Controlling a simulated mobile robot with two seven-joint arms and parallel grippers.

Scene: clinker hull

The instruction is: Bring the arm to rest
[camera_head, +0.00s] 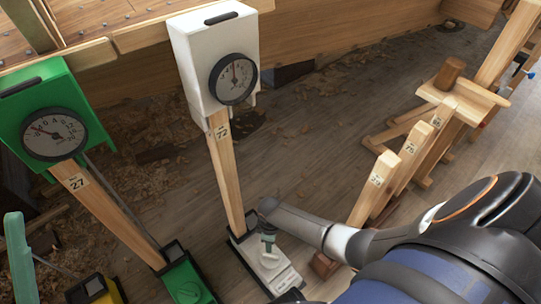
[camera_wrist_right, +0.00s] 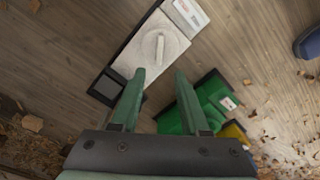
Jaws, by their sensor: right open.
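My right arm comes in from the right in the head view. Its gripper (camera_head: 268,243) is low over the white base plate (camera_head: 286,281) at the foot of the post labelled 72 (camera_head: 227,170). In the right wrist view the two green fingers of this gripper (camera_wrist_right: 160,73) are apart with nothing between them. The white plate and its pale knob (camera_wrist_right: 153,50) lie beyond the fingertips. I cannot tell whether the fingers touch the knob.
The white gauge box (camera_head: 212,60) tops post 72. A green gauge box (camera_head: 49,118) on post 27 stands left, with a green base (camera_head: 180,268). Numbered wooden posts (camera_head: 376,180) and a trestle with a mallet (camera_head: 449,73) stand right.

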